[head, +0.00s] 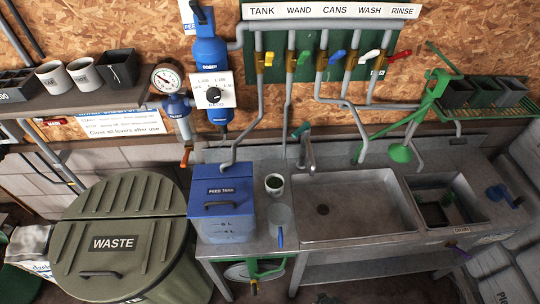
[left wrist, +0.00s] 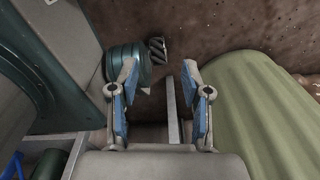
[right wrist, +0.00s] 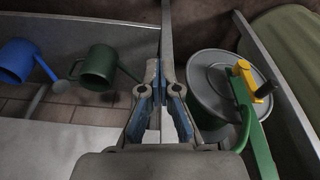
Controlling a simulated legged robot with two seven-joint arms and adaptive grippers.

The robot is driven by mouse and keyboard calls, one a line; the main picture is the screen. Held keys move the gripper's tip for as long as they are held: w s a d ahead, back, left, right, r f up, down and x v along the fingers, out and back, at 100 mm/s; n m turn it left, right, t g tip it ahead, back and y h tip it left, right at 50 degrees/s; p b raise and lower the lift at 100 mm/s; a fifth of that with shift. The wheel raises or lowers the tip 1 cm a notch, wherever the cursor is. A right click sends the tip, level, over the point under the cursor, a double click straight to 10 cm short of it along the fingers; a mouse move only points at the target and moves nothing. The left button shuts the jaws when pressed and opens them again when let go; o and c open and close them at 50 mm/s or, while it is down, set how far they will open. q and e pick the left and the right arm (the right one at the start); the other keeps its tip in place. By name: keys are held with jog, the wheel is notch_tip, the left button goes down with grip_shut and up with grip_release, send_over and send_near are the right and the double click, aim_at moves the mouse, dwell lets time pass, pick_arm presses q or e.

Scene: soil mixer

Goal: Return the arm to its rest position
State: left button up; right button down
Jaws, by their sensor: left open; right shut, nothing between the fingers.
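Neither gripper shows in the head view. In the left wrist view my left gripper (left wrist: 160,80) has its blue-padded fingers apart, with nothing between them. A dark green round object (left wrist: 128,64) is partly hidden behind its left finger, and a ribbed olive-green surface (left wrist: 250,110) lies to its right. In the right wrist view my right gripper (right wrist: 161,80) has its fingers together and empty. Beyond it, to the left, are a dark green watering can (right wrist: 97,67) and a blue watering can (right wrist: 22,62); to the right is a round grey lid (right wrist: 215,80) with a yellow-handled valve (right wrist: 243,80) by it.
The head view shows a lidded waste bin (head: 120,225) at left, a blue feed tank (head: 222,222) and a grey cup (head: 274,184) on the bench, an empty sink (head: 350,215), and a smaller basin (head: 465,220) at right. Pipes with coloured levers (head: 335,59) line the wall.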

pick_arm(q)
jog(key=shift+a, duration=0.8)
pick_arm(e)
jog(key=s+d+f+g, duration=0.1)
jog(key=s+d+f, duration=0.2)
jog(key=s+f, duration=1.7)
notch_tip(320, 180, down, 4)
jog(key=shift+s+r+g, duration=0.1)
jog(key=shift+s+g, duration=0.1)
jog(key=shift+g, duration=0.1)
pick_arm(q)
jog(key=shift+d, duration=0.25)
pick_arm(e)
jog(key=shift+d, duration=0.3)
